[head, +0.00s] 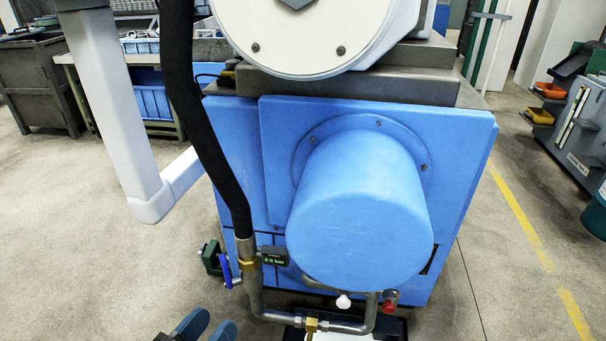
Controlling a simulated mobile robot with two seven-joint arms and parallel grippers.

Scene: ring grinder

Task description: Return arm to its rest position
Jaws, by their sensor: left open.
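My left gripper (207,329) shows only at the bottom edge, left of centre. Its two blue-tipped fingers are apart with nothing visible between them, and the rest of it is cut off by the frame. It is below and to the left of the pipework on the blue ring grinder (240,160). A valve with a blue handle (227,270) is above the fingers, apart from them in the picture. A small display (275,256) beside the pipe reads about 2.5 bar. My right gripper is out of view.
A thick black hose (190,110) runs down to the metal pipe (255,295). A large blue cylinder (360,215) sticks out of the machine front. A white post (115,110) stands at left. Concrete floor (90,260) is clear at lower left.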

